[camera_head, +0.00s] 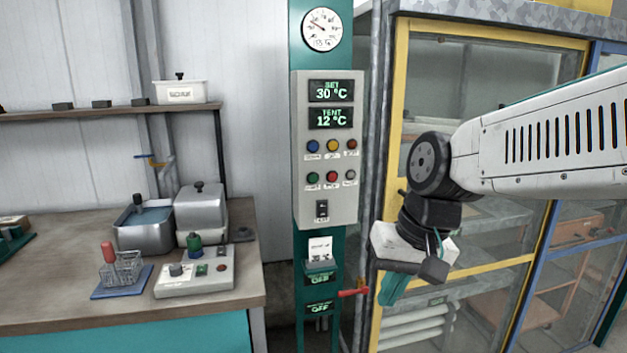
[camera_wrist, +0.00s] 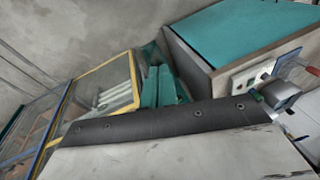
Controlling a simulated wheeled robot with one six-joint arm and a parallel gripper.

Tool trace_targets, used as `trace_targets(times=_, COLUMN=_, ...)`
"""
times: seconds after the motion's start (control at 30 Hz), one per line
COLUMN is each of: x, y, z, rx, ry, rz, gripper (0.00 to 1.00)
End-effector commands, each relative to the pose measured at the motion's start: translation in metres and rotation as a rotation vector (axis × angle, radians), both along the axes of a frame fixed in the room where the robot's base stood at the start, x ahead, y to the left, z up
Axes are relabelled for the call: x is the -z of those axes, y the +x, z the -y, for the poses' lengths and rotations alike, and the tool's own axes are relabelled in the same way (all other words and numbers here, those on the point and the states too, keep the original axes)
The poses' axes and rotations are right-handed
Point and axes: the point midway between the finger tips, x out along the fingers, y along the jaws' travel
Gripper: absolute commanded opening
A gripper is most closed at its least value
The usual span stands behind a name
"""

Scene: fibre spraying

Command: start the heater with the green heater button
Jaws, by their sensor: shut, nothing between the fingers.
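The grey control panel (camera_head: 326,205) stands on a teal post. Its displays read SET 30 °C and TENT 12 °C. A green button (camera_head: 313,177) is at the left of its lower button row, beside a red and a grey one; the small labels are too blurred to read. My gripper (camera_head: 392,290) is shut and empty, its teal fingers pointing down, to the right of and below the panel, apart from it. In the wrist view the teal fingers (camera_wrist: 166,90) show beyond the dark edge of my wrist; the green button cannot be made out there.
A workbench (camera_head: 130,315) with metal pots, a wire rack and a small control box (camera_head: 195,274) stands at left. Below the panel are displays reading OFF and a red handle (camera_head: 353,292). A yellow-framed glass enclosure (camera_head: 399,100) stands behind my arm.

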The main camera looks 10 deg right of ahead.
Motion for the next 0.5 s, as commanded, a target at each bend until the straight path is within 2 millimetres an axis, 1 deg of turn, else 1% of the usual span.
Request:
trace_targets(times=0.03, x=-0.002, y=0.023, z=-0.008, rx=0.049, ry=0.043, rz=0.024, gripper=0.00)
trace_targets(times=0.07, x=-0.004, y=0.038, z=-0.013, rx=0.084, ry=0.072, rz=0.043, gripper=0.00)
trace_targets(times=0.1, x=-0.007, y=0.057, z=-0.020, rx=0.135, ry=0.110, rz=0.070, gripper=0.00)
trace_targets(times=0.17, x=-0.013, y=0.085, z=-0.028, rx=0.214, ry=0.169, rz=0.113, gripper=0.00)
trace_targets(times=0.2, x=-0.016, y=0.103, z=-0.032, rx=0.270, ry=0.207, rz=0.140, gripper=0.00)
trace_targets(times=0.27, x=-0.024, y=0.129, z=-0.037, rx=0.354, ry=0.264, rz=0.182, gripper=0.00)
trace_targets(times=0.3, x=-0.029, y=0.146, z=-0.039, rx=0.410, ry=0.299, rz=0.209, gripper=0.00)
trace_targets(times=0.4, x=-0.044, y=0.179, z=-0.040, rx=0.538, ry=0.381, rz=0.275, gripper=0.00)
trace_targets(times=0.5, x=-0.061, y=0.199, z=-0.037, rx=0.636, ry=0.445, rz=0.334, gripper=0.00)
